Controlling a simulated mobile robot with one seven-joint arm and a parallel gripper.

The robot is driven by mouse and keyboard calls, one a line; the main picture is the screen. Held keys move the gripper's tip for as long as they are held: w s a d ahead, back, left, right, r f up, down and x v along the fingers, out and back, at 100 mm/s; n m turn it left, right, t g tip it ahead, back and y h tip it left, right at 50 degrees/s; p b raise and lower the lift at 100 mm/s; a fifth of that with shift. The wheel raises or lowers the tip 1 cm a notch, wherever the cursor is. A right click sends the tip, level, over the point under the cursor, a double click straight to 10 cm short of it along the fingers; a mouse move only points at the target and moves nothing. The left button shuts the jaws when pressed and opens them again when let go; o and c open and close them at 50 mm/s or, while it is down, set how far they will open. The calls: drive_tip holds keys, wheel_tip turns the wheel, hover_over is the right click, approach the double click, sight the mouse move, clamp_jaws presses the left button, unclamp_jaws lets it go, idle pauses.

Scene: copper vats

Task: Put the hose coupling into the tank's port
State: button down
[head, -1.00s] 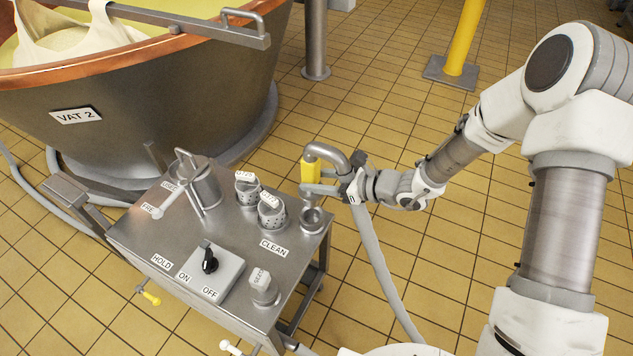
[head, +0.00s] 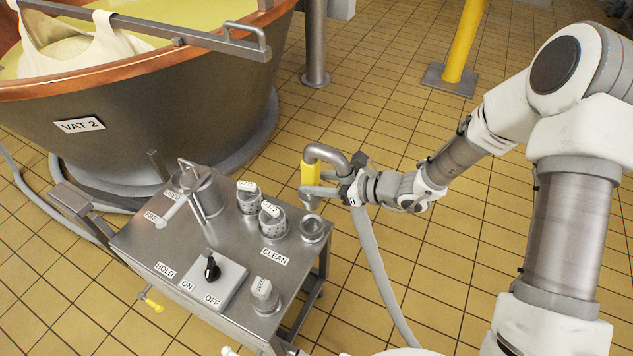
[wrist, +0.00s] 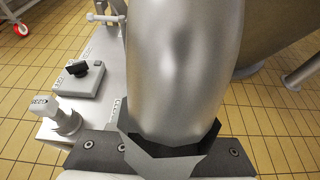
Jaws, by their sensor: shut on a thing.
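The hose coupling has a yellow sleeve (head: 310,174), a bent metal pipe and a grey hose (head: 372,255) hanging down. My gripper (head: 325,189) is shut on it and holds it upright, with its nozzle pointing down. In the wrist view the coupling's metal pipe (wrist: 185,65) fills the middle, between the dark jaws. The port, an open metal ring (head: 313,228), stands at the far right corner of the steel cart. In the head view the nozzle tip shows just above the ring, apart from it. The exact depth between them is hard to tell.
The steel cart top (head: 232,240) carries two perforated caps (head: 260,208), a lidded pot (head: 202,190), a switch box (head: 215,279) and a capped fitting (head: 264,294). The copper-rimmed vat (head: 150,125) stands behind left. Tiled floor right of the cart is clear apart from the hose.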

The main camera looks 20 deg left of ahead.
sight(318, 172)
drive_tip(key=shift+r+p, duration=1.05)
drive_tip(key=shift+r, duration=0.65)
